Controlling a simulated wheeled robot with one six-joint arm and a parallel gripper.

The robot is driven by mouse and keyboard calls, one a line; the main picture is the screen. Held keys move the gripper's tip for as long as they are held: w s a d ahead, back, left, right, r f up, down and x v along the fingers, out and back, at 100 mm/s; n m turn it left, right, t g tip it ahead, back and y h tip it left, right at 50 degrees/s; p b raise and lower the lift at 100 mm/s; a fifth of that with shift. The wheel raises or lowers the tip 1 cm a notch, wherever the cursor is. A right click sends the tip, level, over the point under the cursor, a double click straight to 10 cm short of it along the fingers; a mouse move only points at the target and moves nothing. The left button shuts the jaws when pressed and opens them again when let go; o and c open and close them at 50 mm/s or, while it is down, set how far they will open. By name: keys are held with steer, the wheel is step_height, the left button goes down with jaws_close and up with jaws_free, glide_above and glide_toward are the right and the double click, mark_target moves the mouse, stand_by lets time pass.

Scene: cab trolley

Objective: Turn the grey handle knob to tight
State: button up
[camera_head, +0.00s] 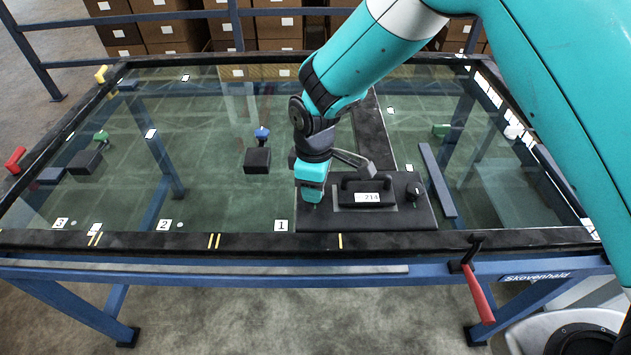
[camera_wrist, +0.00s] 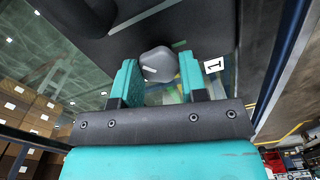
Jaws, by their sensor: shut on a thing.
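The grey knob (camera_wrist: 158,63) shows in the wrist view between the two teal fingers of my gripper (camera_wrist: 159,74). A short pale mark shows on its face. My gripper is shut on the knob. In the head view my gripper (camera_head: 312,200) points down at the left end of a black plate unit (camera_head: 345,220) and hides the knob there. The unit carries a black handle with a white label reading 214. I cannot tell the knob's setting.
A black knob (camera_head: 413,192) stands at the unit's right end. A grey lever (camera_head: 352,158) lies behind the handle. The unit is on a glass pane (camera_head: 220,195) with number labels along its front edge. A red-handled clamp (camera_head: 478,292) hangs at the front right. Boxes stand behind.

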steer(key=m, duration=0.7)
steer(key=shift+p, duration=0.35)
steer(key=m, duration=0.7)
steer(key=shift+m, duration=0.3)
steer(key=m, duration=0.5)
steer(key=shift+p, duration=0.4)
steer(key=m, duration=0.6)
steer(key=shift+m, duration=0.3)
steer(key=o, duration=0.9)
